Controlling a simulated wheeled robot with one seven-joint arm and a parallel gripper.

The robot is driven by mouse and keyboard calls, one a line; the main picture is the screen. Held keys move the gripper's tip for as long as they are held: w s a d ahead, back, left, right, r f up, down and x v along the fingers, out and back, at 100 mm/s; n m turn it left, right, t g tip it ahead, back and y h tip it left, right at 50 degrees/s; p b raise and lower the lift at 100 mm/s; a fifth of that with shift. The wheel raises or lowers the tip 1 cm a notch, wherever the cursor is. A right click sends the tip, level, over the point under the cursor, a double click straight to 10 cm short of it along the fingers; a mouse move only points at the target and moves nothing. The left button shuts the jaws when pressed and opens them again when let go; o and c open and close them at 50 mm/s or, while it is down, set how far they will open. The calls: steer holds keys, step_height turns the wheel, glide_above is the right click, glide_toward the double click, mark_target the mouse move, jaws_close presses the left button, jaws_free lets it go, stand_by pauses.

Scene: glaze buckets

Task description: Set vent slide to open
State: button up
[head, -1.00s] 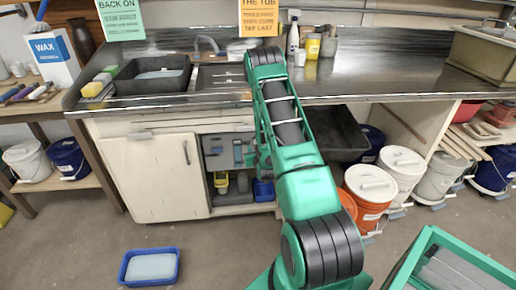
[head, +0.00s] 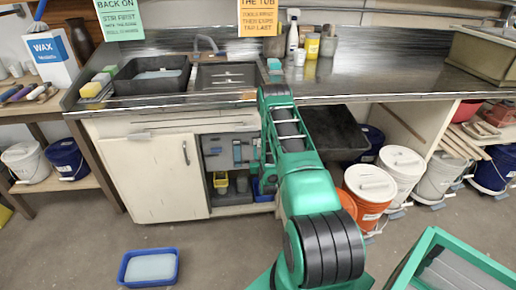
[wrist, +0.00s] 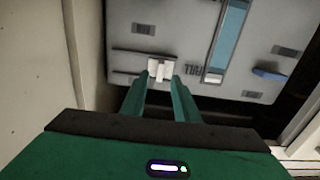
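In the wrist view a grey panel (wrist: 200,30) fills the upper middle. A small pale slide knob (wrist: 160,70) sits on a dark horizontal track on it. My gripper (wrist: 162,77) points at the knob, its two green fingers apart with the knob between or just beyond their tips. I cannot tell whether they touch it. No label for the knob's positions is readable. In the head view the panel (head: 222,152) shows inside the open bay under the sink, and my arm hides my gripper.
The panel also carries a blue gauge strip (wrist: 231,35) and a blue lever (wrist: 268,74). A pale cabinet wall (wrist: 35,65) stands close on the left. A closed cabinet door (head: 150,178) is beside the bay. A yellow container (head: 220,182) stands below the panel.

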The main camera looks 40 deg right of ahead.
mark_target(258, 145)
steer(key=shift+x, duration=1.9)
steer(key=shift+c, duration=0.3)
jaws_close()
